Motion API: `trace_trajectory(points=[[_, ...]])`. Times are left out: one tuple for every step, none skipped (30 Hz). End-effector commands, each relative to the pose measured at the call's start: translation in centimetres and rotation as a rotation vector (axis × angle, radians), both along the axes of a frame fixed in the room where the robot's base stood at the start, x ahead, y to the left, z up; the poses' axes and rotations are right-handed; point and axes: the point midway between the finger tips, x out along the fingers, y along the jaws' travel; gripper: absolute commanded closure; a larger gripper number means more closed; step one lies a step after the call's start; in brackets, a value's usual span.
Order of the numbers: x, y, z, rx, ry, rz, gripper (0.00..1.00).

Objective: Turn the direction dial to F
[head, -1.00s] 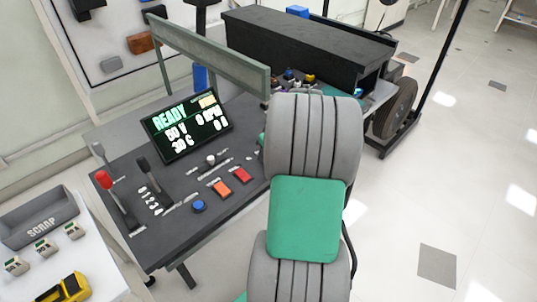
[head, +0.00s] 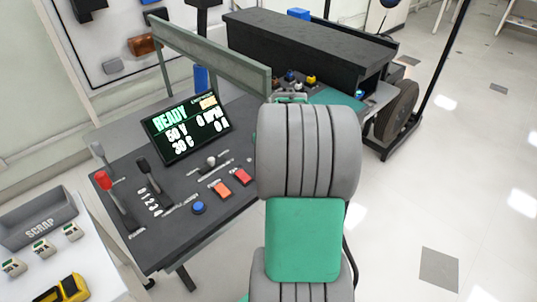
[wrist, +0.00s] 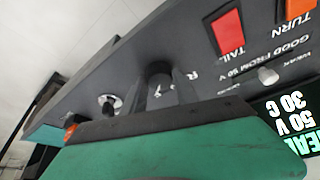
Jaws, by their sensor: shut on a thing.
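The direction dial (wrist: 160,70) is a dark knob on the grey console panel in the wrist view. My gripper (wrist: 163,88) is shut on it, one finger on either side. A white mark shows between the fingers, but I cannot tell the dial's exact pointing. A letter R is on the panel just right of the right finger. No F is readable; the gripper's body covers the near part of the panel. In the head view my arm hides the dial.
A silver key-like switch (wrist: 108,103) and an orange button (wrist: 70,130) lie left of the dial. Red TAIL (wrist: 228,32) and orange TURN switches lie right.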

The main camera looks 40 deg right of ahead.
Motion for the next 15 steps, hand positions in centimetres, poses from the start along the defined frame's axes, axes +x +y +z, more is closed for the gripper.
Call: trace_trajectory(points=[[0.01, -0.02, 0.04, 0.000, -0.001, -0.001, 1.00], [0.01, -0.02, 0.04, 0.000, -0.001, -0.001, 1.00], [0.00, -0.02, 0.03, 0.000, -0.001, -0.001, 0.63], [0.00, -0.02, 0.03, 0.000, 0.000, -0.001, 0.61], [0.00, -0.02, 0.03, 0.000, 0.000, -0.001, 0.59], [0.00, -0.02, 0.03, 0.000, 0.000, -0.001, 0.55], [-0.01, -0.02, 0.02, 0.000, 0.000, -0.001, 0.53], [-0.01, -0.02, 0.02, 0.000, 0.000, -0.001, 0.50], [0.00, -0.02, 0.01, 0.000, 0.000, -0.001, 0.47], [0.00, -0.01, 0.01, 0.000, 0.000, 0.000, 0.45], [0.00, -0.01, 0.01, 0.000, 0.000, 0.000, 0.44], [0.00, -0.01, 0.01, 0.000, 0.000, 0.000, 0.44], [-0.01, -0.01, 0.01, 0.000, 0.000, 0.000, 0.44], [0.00, -0.01, 0.00, 0.000, 0.000, 0.000, 0.44], [0.00, -0.01, 0.00, 0.000, 0.000, 0.000, 0.44]])
